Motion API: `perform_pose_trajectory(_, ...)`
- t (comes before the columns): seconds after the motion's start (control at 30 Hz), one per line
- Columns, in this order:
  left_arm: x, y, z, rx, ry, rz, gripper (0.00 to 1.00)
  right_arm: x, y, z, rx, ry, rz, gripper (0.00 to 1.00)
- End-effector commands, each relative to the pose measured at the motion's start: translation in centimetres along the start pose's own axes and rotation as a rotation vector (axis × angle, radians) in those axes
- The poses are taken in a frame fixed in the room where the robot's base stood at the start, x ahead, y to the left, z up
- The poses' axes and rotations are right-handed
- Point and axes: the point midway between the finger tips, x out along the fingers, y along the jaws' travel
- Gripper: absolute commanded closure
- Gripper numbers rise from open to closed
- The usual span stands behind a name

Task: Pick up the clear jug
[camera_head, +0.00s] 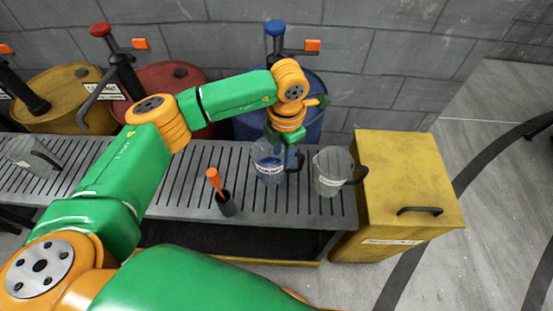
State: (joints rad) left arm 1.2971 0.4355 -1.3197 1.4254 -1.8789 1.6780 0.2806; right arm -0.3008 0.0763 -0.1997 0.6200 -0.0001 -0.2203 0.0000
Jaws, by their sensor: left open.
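A clear, blue-tinted jug (268,168) with a white label and a dark handle stands upright on the slatted metal bench. My left gripper (284,143) points down right over this jug, at its rim and handle side. The gripper is open; its fingertips are small and partly hidden, so I cannot tell whether they touch the jug. A second, greyish see-through jug (330,175) with a dark handle stands just to the right, apart from the first. A third see-through jug (30,155) stands at the far left of the bench. My right gripper is out of view.
The slatted bench (292,208) runs across the middle. A dark cup (226,206) with an orange-handled tool stands near its front. A yellow bin (405,190) is at its right end. Yellow (62,95), red (180,82) and blue (305,120) drums with pumps stand behind.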

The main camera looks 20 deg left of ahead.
Motion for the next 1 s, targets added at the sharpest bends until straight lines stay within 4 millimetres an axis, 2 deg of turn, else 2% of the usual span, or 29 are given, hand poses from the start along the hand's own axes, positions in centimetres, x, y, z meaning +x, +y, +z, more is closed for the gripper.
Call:
perform_pose_trajectory(0.1, 1.23, -0.06, 0.03, 0.001, 0.0, -0.001, 0.59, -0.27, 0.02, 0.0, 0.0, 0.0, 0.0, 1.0)
perform_pose_trajectory(0.3, 1.44, -0.07, 0.09, 0.002, -0.003, -0.001, 0.59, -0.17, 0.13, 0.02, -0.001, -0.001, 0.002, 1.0)
perform_pose_trajectory(0.4, 1.43, -0.08, 0.1, 0.002, -0.003, -0.002, 0.86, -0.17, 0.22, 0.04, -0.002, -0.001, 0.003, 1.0)
perform_pose_trajectory(0.47, 1.42, -0.09, 0.1, 0.002, -0.003, -0.002, 1.0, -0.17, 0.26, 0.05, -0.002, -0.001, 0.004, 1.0)
perform_pose_trajectory(1.0, 1.42, -0.11, 0.09, 0.002, -0.003, -0.003, 1.0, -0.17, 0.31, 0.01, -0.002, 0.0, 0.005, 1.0)
